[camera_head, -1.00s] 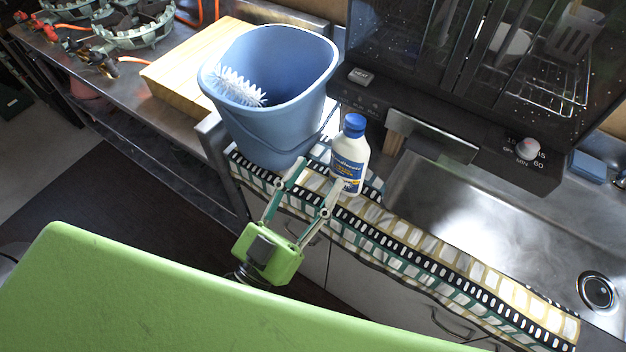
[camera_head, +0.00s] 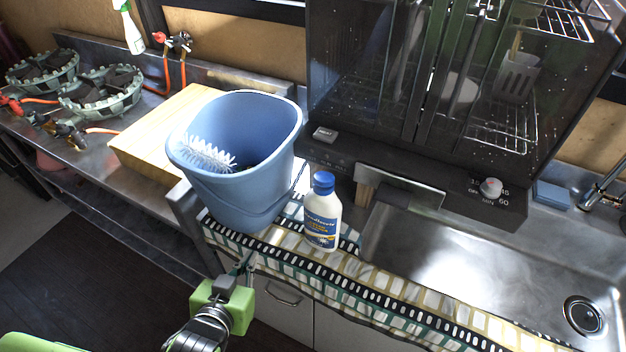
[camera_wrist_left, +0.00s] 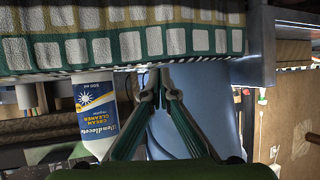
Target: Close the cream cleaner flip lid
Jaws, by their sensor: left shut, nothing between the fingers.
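The cream cleaner bottle (camera_head: 322,225) is white with a blue and yellow label and stands upright on a patterned cloth at the counter's front edge. Its blue flip lid (camera_head: 323,183) is on top; I cannot tell whether it is open or shut. My left gripper (camera_head: 246,262) is shut and empty, left of the bottle and nearer to me, apart from it. In the left wrist view the picture is upside down; the bottle (camera_wrist_left: 97,112) is left of the finger tips (camera_wrist_left: 152,78), and its lid is out of sight. My right gripper is not in view.
A blue bucket (camera_head: 235,185) with a white brush (camera_head: 205,155) stands close left of the bottle. The patterned cloth (camera_head: 375,300) runs along the front edge. A dark oven cabinet (camera_head: 385,130) stands behind, and a steel sink (camera_head: 480,260) is right.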

